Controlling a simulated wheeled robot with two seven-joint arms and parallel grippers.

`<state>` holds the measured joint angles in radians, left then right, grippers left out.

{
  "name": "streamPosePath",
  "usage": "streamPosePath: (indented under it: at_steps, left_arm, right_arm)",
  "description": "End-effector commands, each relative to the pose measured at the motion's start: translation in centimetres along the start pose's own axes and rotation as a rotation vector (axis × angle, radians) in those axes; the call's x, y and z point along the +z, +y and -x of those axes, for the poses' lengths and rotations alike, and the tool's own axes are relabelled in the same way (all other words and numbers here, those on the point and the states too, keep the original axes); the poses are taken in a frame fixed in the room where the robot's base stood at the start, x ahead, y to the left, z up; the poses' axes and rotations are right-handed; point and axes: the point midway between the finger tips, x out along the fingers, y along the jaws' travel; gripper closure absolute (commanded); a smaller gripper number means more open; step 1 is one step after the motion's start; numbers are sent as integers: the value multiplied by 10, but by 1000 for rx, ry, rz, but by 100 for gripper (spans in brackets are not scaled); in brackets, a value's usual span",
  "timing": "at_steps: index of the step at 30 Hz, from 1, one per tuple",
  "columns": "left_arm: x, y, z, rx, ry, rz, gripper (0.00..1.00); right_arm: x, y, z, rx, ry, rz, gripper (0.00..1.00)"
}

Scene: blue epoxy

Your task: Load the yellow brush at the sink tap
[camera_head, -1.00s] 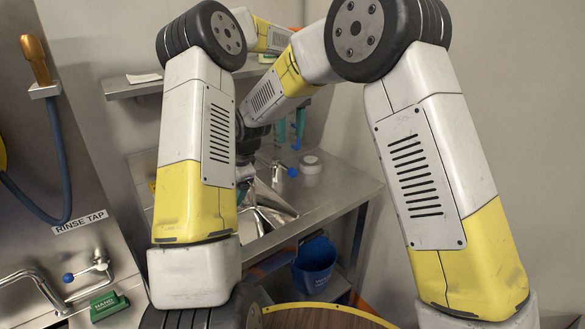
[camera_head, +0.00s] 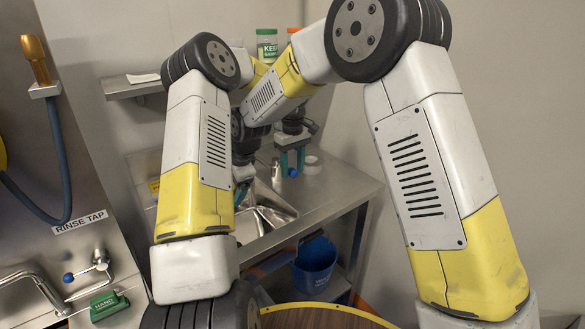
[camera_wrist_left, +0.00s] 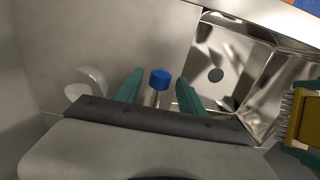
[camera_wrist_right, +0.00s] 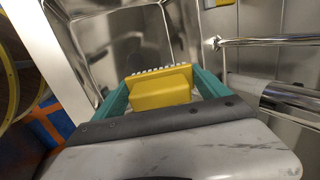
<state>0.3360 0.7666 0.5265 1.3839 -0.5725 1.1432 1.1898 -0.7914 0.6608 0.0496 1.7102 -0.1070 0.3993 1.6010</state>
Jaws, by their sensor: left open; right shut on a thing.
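The sink tap's blue knob (camera_head: 292,172) stands on the steel counter at the back. My left gripper (camera_head: 292,168) is open above it, and in the left wrist view the knob (camera_wrist_left: 160,79) shows between its two teal fingers. My right gripper (camera_wrist_right: 160,88) is shut on the yellow brush (camera_wrist_right: 161,92), whose pale bristles point away from the gripper. The brush (camera_wrist_left: 302,115) is also partly in the left wrist view, at the right edge beside the basin. In the head view my arm hides most of the right gripper and the brush.
The sink basin (camera_head: 272,213) lies below the right gripper. A metal pipe (camera_wrist_right: 270,41) runs close by in the right wrist view. A white ring (camera_head: 312,164) lies right of the knob. A blue bucket (camera_head: 315,266) stands under the counter. A separate rinse tap (camera_head: 92,268) is far left.

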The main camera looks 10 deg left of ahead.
Motion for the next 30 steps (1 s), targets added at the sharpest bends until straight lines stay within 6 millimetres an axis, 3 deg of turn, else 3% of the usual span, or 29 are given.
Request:
streamPosePath:
  at_steps: [7, 15, 30]
  left_arm:
    - [0, 0, -1, 0, 0, 0, 53]
    - [0, 0, -1, 0, 0, 0, 100]
    - [0, 0, 0, 1, 1, 1, 100]
  right_arm:
    - [0, 0, 0, 0, 0, 0, 48]
    - [0, 0, 0, 0, 0, 0, 48]
    - [0, 0, 0, 0, 0, 0, 48]
